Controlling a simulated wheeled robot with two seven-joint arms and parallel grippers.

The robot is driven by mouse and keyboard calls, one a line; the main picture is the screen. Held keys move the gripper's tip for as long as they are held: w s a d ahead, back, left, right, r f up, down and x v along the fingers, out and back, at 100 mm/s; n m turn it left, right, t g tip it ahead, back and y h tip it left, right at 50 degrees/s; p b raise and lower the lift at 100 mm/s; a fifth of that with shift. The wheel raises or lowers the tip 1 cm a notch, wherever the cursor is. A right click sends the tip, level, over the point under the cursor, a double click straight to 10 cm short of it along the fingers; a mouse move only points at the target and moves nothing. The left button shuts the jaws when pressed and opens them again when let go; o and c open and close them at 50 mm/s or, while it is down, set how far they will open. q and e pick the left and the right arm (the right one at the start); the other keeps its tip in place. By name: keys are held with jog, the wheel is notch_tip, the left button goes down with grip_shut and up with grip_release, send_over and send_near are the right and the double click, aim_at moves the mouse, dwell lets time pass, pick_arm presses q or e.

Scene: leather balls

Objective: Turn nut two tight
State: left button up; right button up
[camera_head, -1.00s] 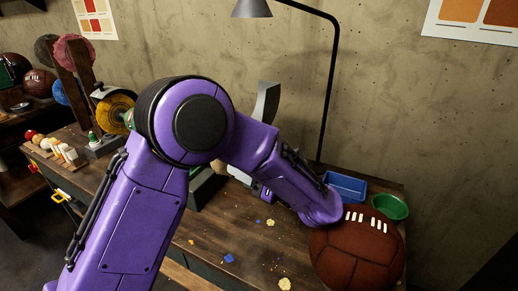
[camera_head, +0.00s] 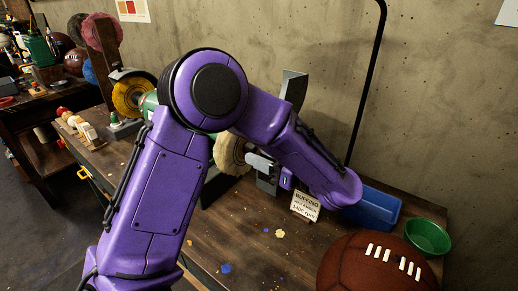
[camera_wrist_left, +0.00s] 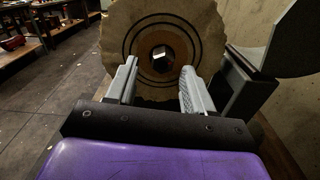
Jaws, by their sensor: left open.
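The pale cloth buffing wheel (camera_head: 232,156) of the bench grinder shows behind my left arm. In the left wrist view the wheel (camera_wrist_left: 113,45) faces me, with dark rings and a brown centre disc. A dark-edged nut (camera_wrist_left: 162,58) with a bright face sits at its centre. My left gripper (camera_head: 262,160) is at the wheel's right side in the head view. In the wrist view its two grey fingers (camera_wrist_left: 160,68) are open, one to each side of the nut and below it. Whether they touch anything cannot be told. My right gripper is not in view.
A yellow wheel (camera_head: 133,95) is at the grinder's other end. A small sign (camera_head: 305,205), a blue bin (camera_head: 372,209), a green bowl (camera_head: 427,237) and a brown leather ball (camera_head: 375,266) stand right of the arm. A grey curved guard (camera_wrist_left: 272,45) is close to the right finger.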

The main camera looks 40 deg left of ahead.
pick_arm(q)
jog(key=shift+a, duration=0.95)
jog(key=shift+d, duration=0.1)
jog(key=shift+c, duration=0.3)
grip_shut()
